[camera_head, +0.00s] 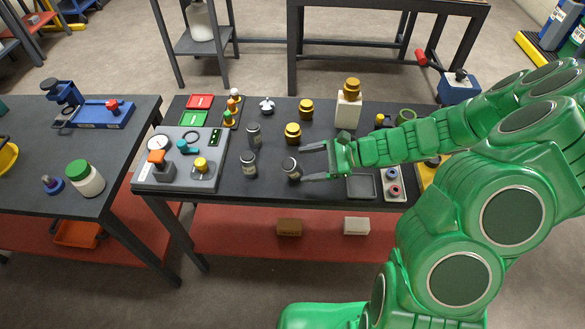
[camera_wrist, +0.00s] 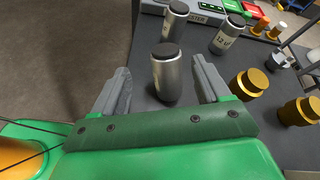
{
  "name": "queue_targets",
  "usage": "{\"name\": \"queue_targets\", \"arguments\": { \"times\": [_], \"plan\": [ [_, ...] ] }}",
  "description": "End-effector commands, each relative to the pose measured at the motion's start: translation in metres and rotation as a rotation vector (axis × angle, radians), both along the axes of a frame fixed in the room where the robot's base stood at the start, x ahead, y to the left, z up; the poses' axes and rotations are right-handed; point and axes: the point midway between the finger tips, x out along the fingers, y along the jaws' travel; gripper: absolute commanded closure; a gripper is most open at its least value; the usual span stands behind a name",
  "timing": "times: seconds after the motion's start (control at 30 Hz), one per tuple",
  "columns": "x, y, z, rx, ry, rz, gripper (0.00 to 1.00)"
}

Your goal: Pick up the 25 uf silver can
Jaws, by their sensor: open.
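Three silver cans with dark tops stand on the dark table. The nearest can (camera_head: 291,169) is just beyond my fingertips; in the wrist view this silver can (camera_wrist: 167,80) is between the two fingers, apart from both, its label turned away. A second can (camera_head: 249,165) also shows at the top of the wrist view (camera_wrist: 175,21). A third can (camera_head: 254,134) stands behind it; its label in the wrist view (camera_wrist: 227,36) seems to end in uF, but its number is unclear. My gripper (camera_head: 304,163) is open and empty. I cannot read which can is 25 uF.
Gold cans (camera_head: 293,132) (camera_head: 306,109) stand behind my gripper. A grey fixture board (camera_head: 145,182) is at the left, with red and green trays (camera_head: 199,102) behind. A white block (camera_head: 348,111) bears another gold can. A dark square tray (camera_head: 360,187) lies under my arm's near side.

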Motion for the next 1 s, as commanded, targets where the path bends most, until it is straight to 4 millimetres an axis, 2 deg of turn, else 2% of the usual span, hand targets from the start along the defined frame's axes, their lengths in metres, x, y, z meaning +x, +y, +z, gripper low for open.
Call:
{"name": "queue_targets", "arguments": {
  "times": [0.1,0.33,0.77,1.0],
  "plan": [
    [0.006,-0.004,-0.011,0.013,0.032,-0.040,0.24],
    [0.009,0.000,-0.018,0.020,0.049,-0.060,0.24],
    [0.011,0.027,-0.028,0.018,0.047,-0.059,0.24],
    [0.013,0.051,-0.036,0.019,0.047,-0.056,0.24]
  ]
}}
